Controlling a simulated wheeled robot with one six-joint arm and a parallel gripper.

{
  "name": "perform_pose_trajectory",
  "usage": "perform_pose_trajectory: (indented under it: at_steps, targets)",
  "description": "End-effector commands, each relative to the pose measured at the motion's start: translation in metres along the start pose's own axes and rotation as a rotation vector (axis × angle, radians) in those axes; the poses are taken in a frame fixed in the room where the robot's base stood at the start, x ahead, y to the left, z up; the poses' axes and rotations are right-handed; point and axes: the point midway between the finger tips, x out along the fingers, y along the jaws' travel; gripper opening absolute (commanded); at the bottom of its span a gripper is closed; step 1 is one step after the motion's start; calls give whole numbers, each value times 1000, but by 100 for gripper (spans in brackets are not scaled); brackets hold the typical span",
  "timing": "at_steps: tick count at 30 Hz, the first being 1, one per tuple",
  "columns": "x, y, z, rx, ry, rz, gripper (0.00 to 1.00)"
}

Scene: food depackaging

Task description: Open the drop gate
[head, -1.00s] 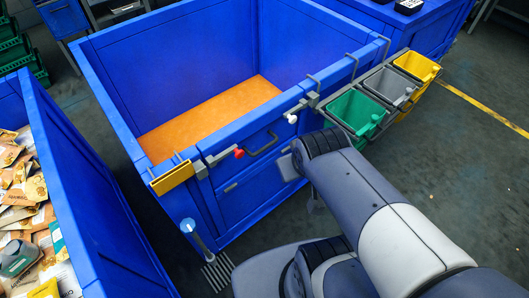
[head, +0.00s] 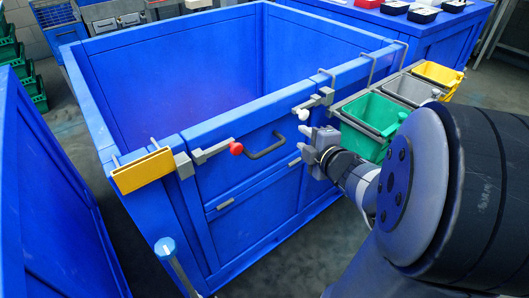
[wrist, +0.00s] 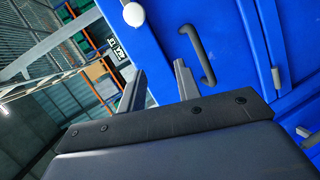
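The drop gate (head: 260,178) is the front panel of the big blue crate and stands upright, shut. A black bar handle (head: 265,147) is on it and also shows in the wrist view (wrist: 198,55). A latch with a red knob (head: 236,148) is at the gate's upper left. A latch with a white knob (head: 303,114) is at its upper right; that knob also shows in the wrist view (wrist: 133,14). My gripper (head: 304,142) is just below the white knob, right of the handle. In the wrist view its fingers (wrist: 159,68) are apart with nothing between them.
Green (head: 370,122), grey (head: 411,89) and yellow (head: 438,73) bins hang at the crate's right front. Another blue crate (head: 50,210) stands at the left. A blue table (head: 430,38) with black trays is behind.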

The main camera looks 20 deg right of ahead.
Motion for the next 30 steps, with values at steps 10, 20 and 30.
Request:
perform_pose_trajectory:
  at_steps: [10,20,30]
  targets:
    - [16,-70,-6,-198,251,42,32]
    - [36,-72,-14,-215,281,47,32]
    - [93,-71,-31,-214,280,48,32]
